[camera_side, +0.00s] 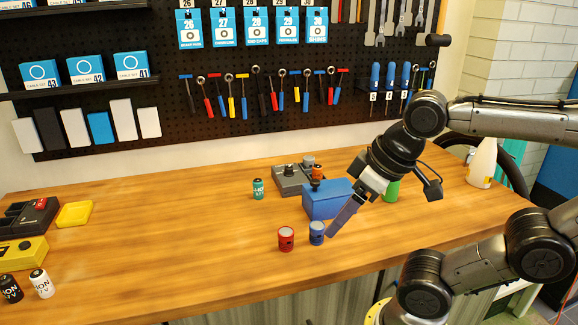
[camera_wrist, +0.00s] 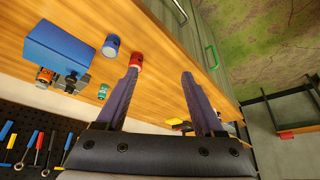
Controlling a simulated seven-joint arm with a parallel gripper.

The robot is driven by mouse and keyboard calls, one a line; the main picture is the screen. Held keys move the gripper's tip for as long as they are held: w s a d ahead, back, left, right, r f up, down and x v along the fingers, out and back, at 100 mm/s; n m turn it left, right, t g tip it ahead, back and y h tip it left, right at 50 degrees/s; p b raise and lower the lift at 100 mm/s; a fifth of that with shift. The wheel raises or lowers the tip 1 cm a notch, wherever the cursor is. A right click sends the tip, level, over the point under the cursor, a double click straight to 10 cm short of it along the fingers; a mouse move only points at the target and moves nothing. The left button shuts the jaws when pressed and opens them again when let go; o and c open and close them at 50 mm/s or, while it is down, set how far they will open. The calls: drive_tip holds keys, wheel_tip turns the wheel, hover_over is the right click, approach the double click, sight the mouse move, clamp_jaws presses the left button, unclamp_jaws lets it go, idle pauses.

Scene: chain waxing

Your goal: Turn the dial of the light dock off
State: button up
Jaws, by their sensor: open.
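I cannot tell for sure which device is the light dock. A grey dock (camera_side: 291,179) with a dark knob-like part on top stands at the back middle of the bench, partly hidden behind a blue box (camera_side: 325,199). In the wrist view the dock (camera_wrist: 72,83) shows beyond the blue box (camera_wrist: 55,46), with an orange cylinder (camera_wrist: 45,75) beside it. My gripper (camera_side: 334,231) points down in front of the blue box, right of a small blue cylinder. In the wrist view my gripper (camera_wrist: 160,73) has its fingers wide apart with nothing between them.
A red cylinder (camera_side: 286,238) and the blue cylinder (camera_side: 317,233) stand close to my fingers. A teal battery (camera_side: 258,189) stands behind. A black device (camera_side: 28,219), yellow devices and two batteries are at far left. A white bottle (camera_side: 482,163) is at right. The bench's left-middle is clear.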

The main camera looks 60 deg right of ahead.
drive_tip(key=w+d+r+m+g, duration=0.1)
drive_tip(key=w+d+r+m, duration=0.15)
drive_tip(key=w+r, duration=0.45)
drive_tip(key=w+d+r+m+g, duration=0.1)
drive_tip(key=w+d+r, duration=0.2)
drive_tip(key=w+r, duration=0.45)
drive_tip(key=m+g, duration=0.3)
drive_tip(key=m, duration=0.2)
hover_over(289, 167)
wheel_tip(289, 167, down, 13)
wheel_tip(289, 167, down, 13)
drive_tip(key=shift+f, duration=0.15)
clamp_jaws()
